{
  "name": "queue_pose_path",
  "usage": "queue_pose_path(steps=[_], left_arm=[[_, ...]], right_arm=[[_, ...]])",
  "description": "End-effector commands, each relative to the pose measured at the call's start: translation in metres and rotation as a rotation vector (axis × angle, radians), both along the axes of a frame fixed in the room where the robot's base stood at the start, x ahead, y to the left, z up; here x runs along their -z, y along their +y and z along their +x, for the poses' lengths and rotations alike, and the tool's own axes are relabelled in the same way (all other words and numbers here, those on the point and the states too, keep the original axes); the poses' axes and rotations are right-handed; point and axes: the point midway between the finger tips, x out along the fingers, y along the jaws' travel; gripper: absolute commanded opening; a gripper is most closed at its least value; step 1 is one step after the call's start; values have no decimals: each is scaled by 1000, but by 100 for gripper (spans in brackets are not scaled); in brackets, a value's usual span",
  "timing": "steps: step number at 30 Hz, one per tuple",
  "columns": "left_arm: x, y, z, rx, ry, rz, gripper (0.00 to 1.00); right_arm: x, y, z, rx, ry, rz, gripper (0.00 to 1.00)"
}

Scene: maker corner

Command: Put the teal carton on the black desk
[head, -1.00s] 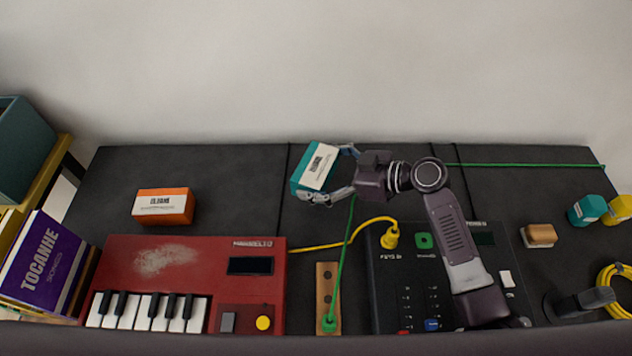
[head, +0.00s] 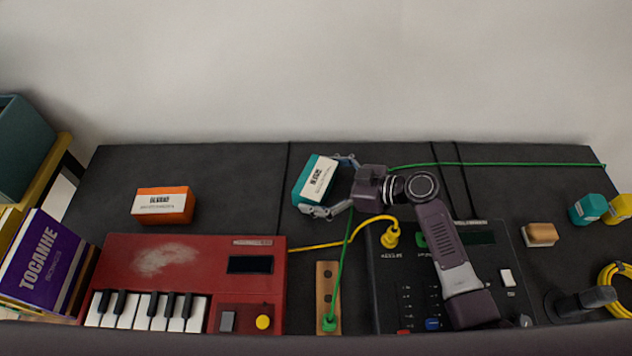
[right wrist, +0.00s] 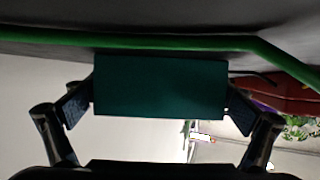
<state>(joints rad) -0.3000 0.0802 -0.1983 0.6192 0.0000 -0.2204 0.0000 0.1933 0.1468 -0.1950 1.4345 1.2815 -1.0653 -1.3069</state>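The teal carton (head: 302,181) with a white label face is toward the back middle of the black desk (head: 235,170) in the head view. It is tilted in the picture. My right gripper (head: 329,185) has one finger on each side of it and is shut on it. In the right wrist view the carton's plain teal face (right wrist: 160,88) fills the space between the two finger pads. I cannot tell whether its underside touches the desk. My left gripper is not in view.
An orange carton (head: 178,205) lies left, behind a red keyboard (head: 190,254). A black mixer (head: 395,290) is under my right arm. A green cable (head: 540,164) and a yellow cable (head: 318,246) run near the teal carton. The back left of the desk is clear.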

Motion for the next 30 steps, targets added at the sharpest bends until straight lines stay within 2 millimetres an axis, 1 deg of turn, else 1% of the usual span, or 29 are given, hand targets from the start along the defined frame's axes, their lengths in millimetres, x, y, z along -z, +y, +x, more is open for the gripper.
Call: queue_pose_path(steps=[7, 10, 13, 18, 21, 25, 30], left_arm=[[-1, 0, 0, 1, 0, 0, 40], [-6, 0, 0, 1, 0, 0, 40], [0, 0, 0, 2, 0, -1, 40], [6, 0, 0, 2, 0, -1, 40], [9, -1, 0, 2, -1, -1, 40], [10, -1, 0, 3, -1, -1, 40], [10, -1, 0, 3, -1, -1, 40]], right_arm=[[-1, 0, 0, 0, 0, 0, 100], [-5, 0, 0, 0, 1, 0, 100], [-5, -13, -5, 1, -1, -4, 100], [-17, -39, -16, 1, 0, -3, 100], [-23, -51, -21, 0, -2, -3, 100], [-29, -61, -26, 0, 0, -1, 100], [-31, -64, -27, -1, 0, 0, 100]])
